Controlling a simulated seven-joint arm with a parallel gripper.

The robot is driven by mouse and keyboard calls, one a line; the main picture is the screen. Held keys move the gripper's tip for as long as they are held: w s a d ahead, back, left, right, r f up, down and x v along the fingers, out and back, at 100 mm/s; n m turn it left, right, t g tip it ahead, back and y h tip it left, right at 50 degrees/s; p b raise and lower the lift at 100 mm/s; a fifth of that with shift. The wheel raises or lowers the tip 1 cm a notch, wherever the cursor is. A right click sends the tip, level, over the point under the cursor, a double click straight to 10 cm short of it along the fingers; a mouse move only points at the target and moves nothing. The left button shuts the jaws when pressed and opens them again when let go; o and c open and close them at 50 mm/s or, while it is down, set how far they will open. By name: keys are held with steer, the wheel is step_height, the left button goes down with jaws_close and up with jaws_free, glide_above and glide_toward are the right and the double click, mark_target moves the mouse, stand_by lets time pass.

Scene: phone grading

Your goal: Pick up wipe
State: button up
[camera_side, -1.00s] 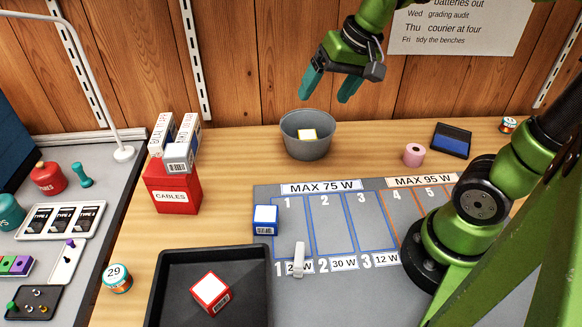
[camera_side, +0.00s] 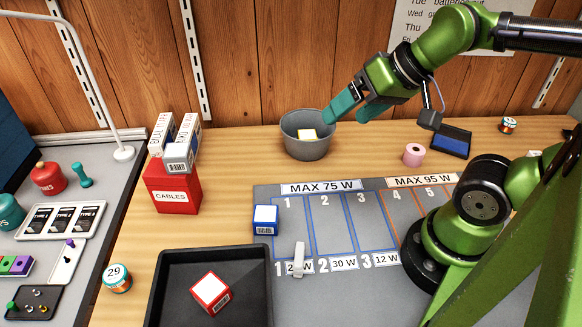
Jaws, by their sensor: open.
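No wipe can be told for certain in the side view. My gripper (camera_side: 346,117) has teal fingers and is open, with nothing seen between them. It is tilted down to the left. One fingertip appears at the right rim of a grey round bin (camera_side: 305,150); I cannot tell whether it touches. A small yellow and white item (camera_side: 307,134) lies inside the bin. A dark tray with a blue pad (camera_side: 450,143) lies at the back right, partly behind my wrist.
A pink roll (camera_side: 413,154) stands right of the bin. A red cables box (camera_side: 172,195) with white boxes on top stands left. The numbered grey mat (camera_side: 275,192) has a blue-edged box (camera_side: 265,219) at its left. A black tray (camera_side: 160,290) holds a red-edged box (camera_side: 210,292).

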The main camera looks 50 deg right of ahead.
steer(key=c, duration=0.6)
steer(key=shift+c, duration=0.2)
